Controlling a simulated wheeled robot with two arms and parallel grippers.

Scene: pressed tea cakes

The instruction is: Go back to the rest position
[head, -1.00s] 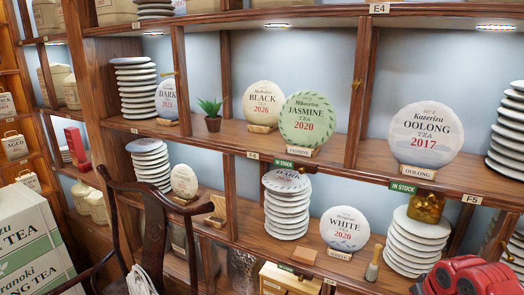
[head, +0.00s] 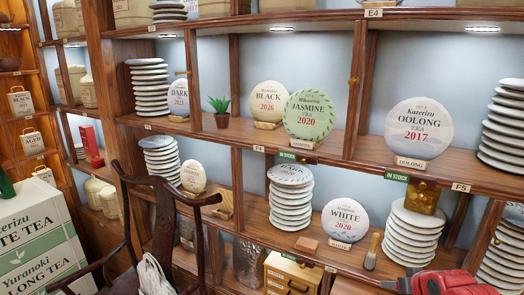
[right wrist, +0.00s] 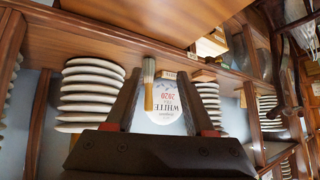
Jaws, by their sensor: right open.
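My right gripper (right wrist: 160,74) is open and empty in the right wrist view, its two dark fingers spread in front of the upside-down shelf. In the head view only its red body (head: 448,284) shows at the bottom right edge, and its fingertips are not clear. Between the fingers in the right wrist view appear the white tea cake (right wrist: 168,102) and a brush (right wrist: 149,85), both beyond the gripper; contact cannot be seen. In the head view the white tea cake (head: 344,220) stands upright on its shelf. My left gripper is in neither current view.
Stacks of pale cakes (head: 291,199) and (head: 412,235) flank the white cake. The jasmine cake (head: 309,115) and oolong cake (head: 418,128) stand on the shelf above. A dark wooden chair (head: 165,225) stands at front left, beside large tea boxes (head: 35,240).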

